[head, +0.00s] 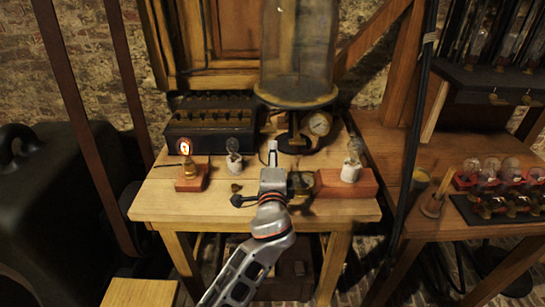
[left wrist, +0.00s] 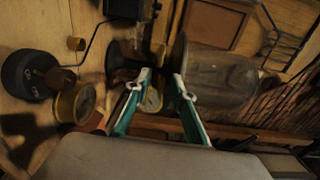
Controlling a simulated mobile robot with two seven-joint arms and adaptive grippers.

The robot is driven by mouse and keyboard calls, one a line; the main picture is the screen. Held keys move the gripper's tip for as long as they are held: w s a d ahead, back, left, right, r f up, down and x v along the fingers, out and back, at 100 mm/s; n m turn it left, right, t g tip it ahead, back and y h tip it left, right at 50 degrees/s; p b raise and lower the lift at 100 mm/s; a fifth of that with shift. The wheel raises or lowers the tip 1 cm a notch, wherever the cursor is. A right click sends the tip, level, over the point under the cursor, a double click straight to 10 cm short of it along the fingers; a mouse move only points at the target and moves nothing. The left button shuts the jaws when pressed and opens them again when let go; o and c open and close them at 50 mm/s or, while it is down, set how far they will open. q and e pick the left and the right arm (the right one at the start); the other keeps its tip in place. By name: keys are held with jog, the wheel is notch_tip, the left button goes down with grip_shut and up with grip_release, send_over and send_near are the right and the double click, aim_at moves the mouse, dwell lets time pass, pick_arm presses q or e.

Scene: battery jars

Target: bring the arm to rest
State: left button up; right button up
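My left gripper (head: 272,150) is over the middle of the wooden table (head: 345,212), in front of the large glass bell jar (head: 298,50). In the left wrist view my left gripper (left wrist: 162,76) has its two fingertips apart, with nothing held between them. The jar (left wrist: 215,75) and a brass gauge (left wrist: 152,98) show beyond the fingers. My left arm comes in from the bottom of the head view and hides part of the table's front. My right gripper is not in view.
A lit bulb (head: 185,147) stands on a block at the table's left. Unlit bulbs in white sockets stand at left centre (head: 234,150) and right (head: 354,150). A black rack (head: 210,122) is behind. A side bench (head: 440,150) holds bulb trays. The front left tabletop is clear.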

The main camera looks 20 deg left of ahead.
pick_arm(q)
jog(key=shift+s+d, duration=0.15)
jog(key=shift+s, duration=0.4)
jog(key=s+a+f+n+g+y, duration=0.1)
jog(key=s+a+f+n+g, duration=0.4)
jog(key=s+a+f, duration=0.75)
jog(key=s+a+f+n+g+h, duration=0.1)
jog(key=s+a+f+g, duration=0.2)
jog(key=s, duration=0.7)
jog(key=s+a+f+n+g, duration=0.2)
jog(key=s+a+f, duration=0.1)
jog(key=s, duration=0.6)
jog(key=d+f+n+t+h, duration=0.2)
jog(key=d+f+h, duration=0.5)
jog(key=d+f, duration=0.6)
jog(key=w+d+t, duration=0.1)
jog(key=d, duration=0.2)
jog(key=shift+f+n+h, duration=0.2)
jog(key=shift+n+h, duration=0.1)
jog(key=shift+h, duration=0.1)
